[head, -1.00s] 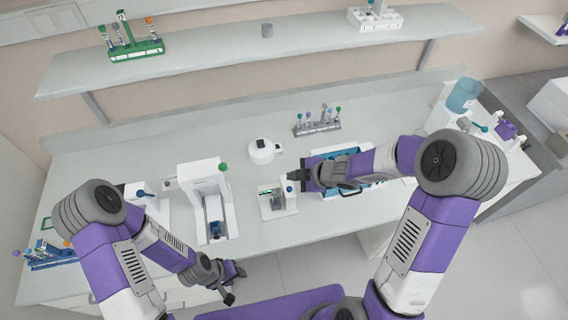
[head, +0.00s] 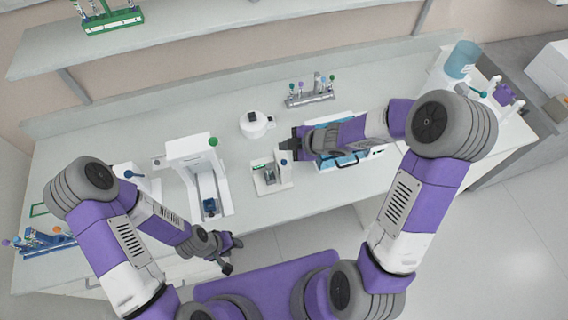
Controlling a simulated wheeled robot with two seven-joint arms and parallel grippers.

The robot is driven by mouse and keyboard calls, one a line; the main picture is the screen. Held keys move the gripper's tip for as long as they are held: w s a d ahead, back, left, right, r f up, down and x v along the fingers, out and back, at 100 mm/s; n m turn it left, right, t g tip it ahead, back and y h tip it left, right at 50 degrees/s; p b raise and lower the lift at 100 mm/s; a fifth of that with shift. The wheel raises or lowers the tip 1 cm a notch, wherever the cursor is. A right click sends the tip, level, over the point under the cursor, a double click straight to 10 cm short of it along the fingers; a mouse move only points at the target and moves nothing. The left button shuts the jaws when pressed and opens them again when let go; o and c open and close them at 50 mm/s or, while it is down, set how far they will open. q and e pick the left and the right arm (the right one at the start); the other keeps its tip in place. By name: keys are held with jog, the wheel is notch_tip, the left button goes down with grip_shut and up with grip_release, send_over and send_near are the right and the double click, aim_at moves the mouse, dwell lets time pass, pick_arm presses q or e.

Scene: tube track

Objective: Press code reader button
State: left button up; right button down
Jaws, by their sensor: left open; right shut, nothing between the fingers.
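A small white device (head: 265,180), which looks like the code reader, stands near the front of the bench. It has a small dark display and a blue round button (head: 283,162) on its right side. My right gripper (head: 295,145) is shut and empty, just behind and to the right of that button, seemingly apart from it. My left gripper (head: 234,256) is open and empty, low in front of the bench edge, left of the device. My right forearm partly hides the blue tray behind it.
A taller white machine (head: 187,152) with a green knob stands left of the reader. A round white device (head: 255,123) and a grey tube rack (head: 310,97) are behind. A blue tray (head: 347,160) lies under my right arm. A blue rack (head: 40,243) is far left.

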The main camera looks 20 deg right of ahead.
jog(key=b, duration=0.4)
send_over(286, 164)
notch_tip(286, 164, down, 5)
jog(key=shift+f+b, duration=0.65)
dwell(1.2)
jog(key=shift+f+b, duration=0.3)
jog(key=shift+f, duration=0.1)
jog(key=shift+f+b, duration=0.4)
jog(key=shift+f, duration=0.05)
dwell(0.6)
jog(key=shift+r, duration=0.15)
jog(key=shift+r+p, duration=0.75)
jog(key=shift+p, duration=0.25)
